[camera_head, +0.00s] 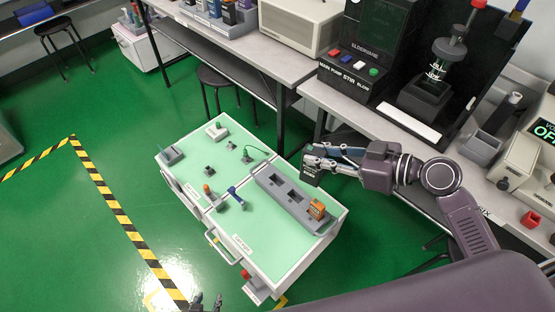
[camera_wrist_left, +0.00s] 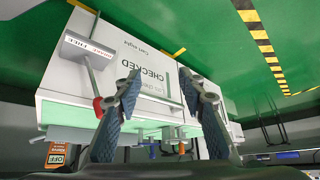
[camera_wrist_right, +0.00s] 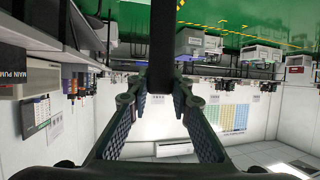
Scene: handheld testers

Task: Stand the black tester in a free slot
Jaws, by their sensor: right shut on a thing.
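The black tester (camera_head: 311,175) is held in my right gripper (camera_head: 318,160), above the back edge of the cart top. In the right wrist view the black tester (camera_wrist_right: 162,40) is a dark bar between the fingertips (camera_wrist_right: 160,88). The grey slotted rack (camera_head: 268,184) lies on the green cart top, in front of and below the held tester. An orange tester (camera_head: 318,210) stands in its right-end slot; the dark slots to its left look empty. My left gripper (camera_head: 206,303) shows only at the bottom edge; in the left wrist view its fingers (camera_wrist_left: 158,85) are apart and empty.
The green cart top (camera_head: 255,232) also carries a blue-topped switch (camera_head: 235,195), an orange-topped knob (camera_head: 208,191) and small fixtures on its left half. A bench (camera_head: 400,145) with a black stirring apparatus stands behind. Open green floor (camera_head: 80,230) lies to the left.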

